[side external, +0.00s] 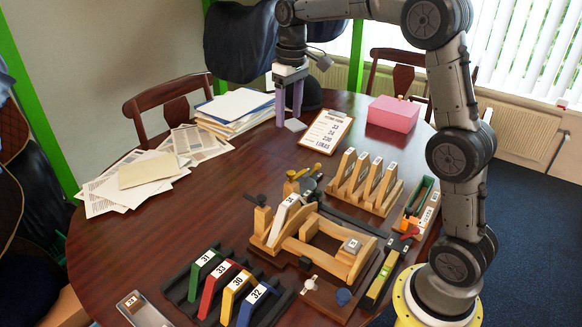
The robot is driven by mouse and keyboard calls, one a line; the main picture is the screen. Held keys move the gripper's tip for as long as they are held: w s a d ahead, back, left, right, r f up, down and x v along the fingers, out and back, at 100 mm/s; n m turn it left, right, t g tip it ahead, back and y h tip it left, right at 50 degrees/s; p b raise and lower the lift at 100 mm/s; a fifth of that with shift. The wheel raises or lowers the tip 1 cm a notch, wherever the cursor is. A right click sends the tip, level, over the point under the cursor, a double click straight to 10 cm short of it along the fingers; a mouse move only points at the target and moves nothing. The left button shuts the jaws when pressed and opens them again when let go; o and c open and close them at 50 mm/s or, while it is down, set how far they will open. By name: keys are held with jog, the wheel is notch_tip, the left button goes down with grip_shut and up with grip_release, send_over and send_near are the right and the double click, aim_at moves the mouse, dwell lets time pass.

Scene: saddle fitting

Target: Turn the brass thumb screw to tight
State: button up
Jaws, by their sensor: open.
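The brass thumb screw appears to be the small brass-coloured part (291,186) at the back of the wooden fitting jig (316,246); its exact turn position is too small to tell. A dark winged knob (261,199) tops a wooden post at the jig's left end. A white-faced, numbered piece (283,217) stands tilted in the jig near that post. My gripper (289,120) is open and empty, its two purple fingers pointing down at the back of the table, well behind and apart from the jig.
Coloured numbered arches (238,290) stand on a black rack at front left. A wooden rack (365,183), a clipboard (326,131) and a pink box (393,113) are behind or right of the jig. Papers (235,106) lie at back left. Table left of the jig is clear.

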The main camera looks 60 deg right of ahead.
aim_at(291, 172)
jog(key=shift+g, duration=0.4)
jog(key=f, duration=0.5)
jog(key=d+f, duration=0.1)
jog(key=f, duration=1.1)
jog(key=shift+w+d, duration=0.2)
jog(key=shift+d, duration=0.05)
grip_shut()
